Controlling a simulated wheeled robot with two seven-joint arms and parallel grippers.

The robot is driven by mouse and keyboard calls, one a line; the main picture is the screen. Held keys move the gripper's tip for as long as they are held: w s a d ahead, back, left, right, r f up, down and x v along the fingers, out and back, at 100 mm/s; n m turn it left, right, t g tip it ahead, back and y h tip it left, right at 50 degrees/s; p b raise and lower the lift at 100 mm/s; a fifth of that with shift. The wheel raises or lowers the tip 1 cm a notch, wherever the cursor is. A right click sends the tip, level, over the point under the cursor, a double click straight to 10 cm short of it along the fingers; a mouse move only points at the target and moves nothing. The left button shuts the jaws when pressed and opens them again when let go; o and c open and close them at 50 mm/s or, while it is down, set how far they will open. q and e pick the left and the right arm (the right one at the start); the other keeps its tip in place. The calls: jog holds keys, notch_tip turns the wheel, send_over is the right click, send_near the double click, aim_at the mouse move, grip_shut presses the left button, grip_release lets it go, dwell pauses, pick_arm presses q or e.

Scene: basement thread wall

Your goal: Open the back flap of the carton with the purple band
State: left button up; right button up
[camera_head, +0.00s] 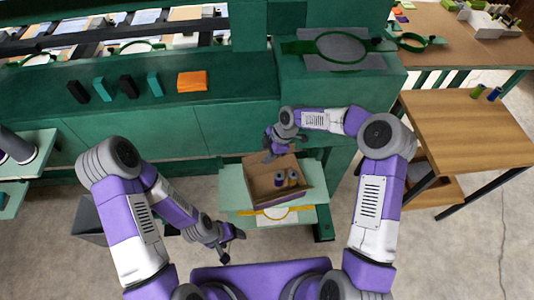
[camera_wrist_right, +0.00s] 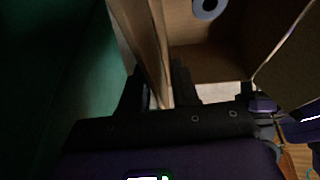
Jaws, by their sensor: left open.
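The open-topped cardboard carton (camera_head: 258,184) stands on a pale green stand in the head view, and a purple band (camera_head: 276,202) shows along its front. Two spools (camera_head: 279,180) stand inside; one spool (camera_wrist_right: 207,8) shows at the top of the right wrist view. My right gripper (camera_head: 273,150) is at the carton's back edge. In the right wrist view its fingers (camera_wrist_right: 158,92) are on either side of upright cardboard panels (camera_wrist_right: 150,45); whether they pinch them I cannot tell. My left gripper (camera_head: 232,236) is open and empty, low and left of the carton.
The pale green stand (camera_head: 235,195) leaves a little room around the carton. A green cabinet wall (camera_head: 150,135) rises close behind, with an orange cloth (camera_head: 192,82) on its ledge. A wooden table (camera_head: 470,130) stands at right, and a grey bin (camera_head: 88,220) at left.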

jog(key=p+v, duration=0.1)
jog(key=v, duration=0.6)
jog(key=shift+r+p, duration=0.25)
jog(key=shift+p, duration=0.15)
jog(key=shift+d, duration=0.1)
jog(key=shift+c, duration=0.3)
